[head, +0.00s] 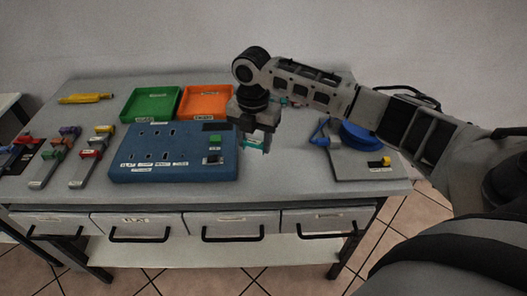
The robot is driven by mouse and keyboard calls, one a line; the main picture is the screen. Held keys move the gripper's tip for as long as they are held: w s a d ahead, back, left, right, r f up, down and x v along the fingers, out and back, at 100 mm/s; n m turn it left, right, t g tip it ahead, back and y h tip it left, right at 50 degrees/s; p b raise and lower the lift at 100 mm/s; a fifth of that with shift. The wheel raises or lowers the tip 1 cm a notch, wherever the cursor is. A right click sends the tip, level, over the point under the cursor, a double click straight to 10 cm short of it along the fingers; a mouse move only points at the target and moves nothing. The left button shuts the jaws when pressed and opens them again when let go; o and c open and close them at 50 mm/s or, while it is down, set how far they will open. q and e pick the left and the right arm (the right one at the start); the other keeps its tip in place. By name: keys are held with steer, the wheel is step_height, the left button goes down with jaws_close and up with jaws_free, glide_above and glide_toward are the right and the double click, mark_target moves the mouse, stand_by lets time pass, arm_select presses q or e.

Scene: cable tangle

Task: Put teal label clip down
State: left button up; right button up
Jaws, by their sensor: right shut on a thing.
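The teal label clip (253,144) shows as a small teal piece at the tips of my right gripper (258,142). The right gripper is shut on the clip and points down, just right of the blue panel (172,172) and above the grey table (290,175). The gripper hides part of the clip, and I cannot tell whether the clip touches the table. My left gripper is not in view.
A green tray (126,112) and an orange tray (185,106) stand behind the panel. Several clips on grey strips (88,170) lie at the left, near a yellow tool (85,98). A grey board with a blue spool (358,138) lies at the right. The table's front middle is clear.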

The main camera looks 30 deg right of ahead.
mark_target(264, 163)
steer(key=shift+d+f, duration=0.5)
steer(key=shift+f, duration=0.15)
steer(key=f, duration=0.1)
steer(key=d+f, duration=0.1)
steer(key=f, duration=0.2)
steer(key=shift+s+d+f, duration=0.2)
steer(key=shift+d, duration=0.1)
steer(key=shift+f, duration=0.2)
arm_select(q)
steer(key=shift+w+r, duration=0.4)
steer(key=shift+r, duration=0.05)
arm_select(e)
steer(key=shift+f, duration=0.15)
steer(key=o, duration=1)
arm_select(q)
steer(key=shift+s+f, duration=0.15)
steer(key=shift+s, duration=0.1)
